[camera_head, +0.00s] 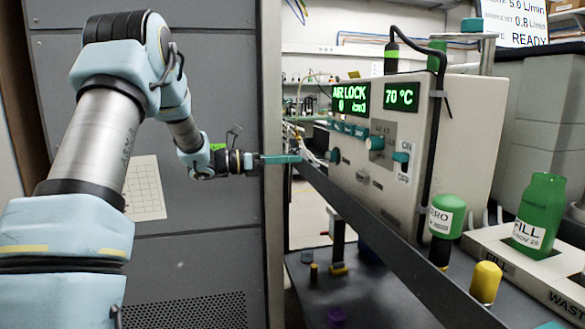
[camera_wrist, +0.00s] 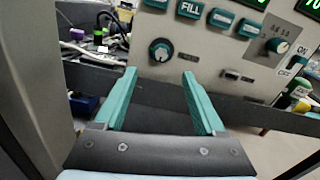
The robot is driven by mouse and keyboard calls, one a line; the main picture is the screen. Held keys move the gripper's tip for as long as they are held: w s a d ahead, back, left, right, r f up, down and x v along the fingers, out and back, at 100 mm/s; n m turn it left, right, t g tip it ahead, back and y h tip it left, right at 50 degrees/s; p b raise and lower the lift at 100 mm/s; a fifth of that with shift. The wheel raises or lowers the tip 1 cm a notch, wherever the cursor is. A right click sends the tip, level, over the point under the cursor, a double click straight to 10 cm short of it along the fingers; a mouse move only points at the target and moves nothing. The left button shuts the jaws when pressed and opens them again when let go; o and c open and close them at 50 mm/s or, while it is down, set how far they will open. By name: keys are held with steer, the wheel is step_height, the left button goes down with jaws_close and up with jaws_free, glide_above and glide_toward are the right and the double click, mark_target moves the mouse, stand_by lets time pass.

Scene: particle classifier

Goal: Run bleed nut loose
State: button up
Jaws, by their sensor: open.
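The instrument's front panel (camera_head: 372,180) carries a small dark round knob (camera_head: 335,155) at its lower left. My gripper (camera_head: 298,158) is to the left of the panel, at about the knob's height. In the wrist view its two teal fingers (camera_wrist: 159,73) are apart and empty, with the knob showing between and beyond their tips.
A dark shelf edge (camera_head: 400,235) runs below the panel. Green bottles (camera_head: 539,213) and a yellow-capped vial (camera_head: 486,282) stand at right. A grey cabinet (camera_head: 215,265) stands at left.

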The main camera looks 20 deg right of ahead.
mark_target(326, 156)
steer(key=d, duration=0.3)
steer(key=s+d+p, duration=0.1)
steer(key=d, duration=0.6)
steer(key=shift+s+d, duration=0.15)
steer(key=shift+c, duration=0.3)
jaws_close()
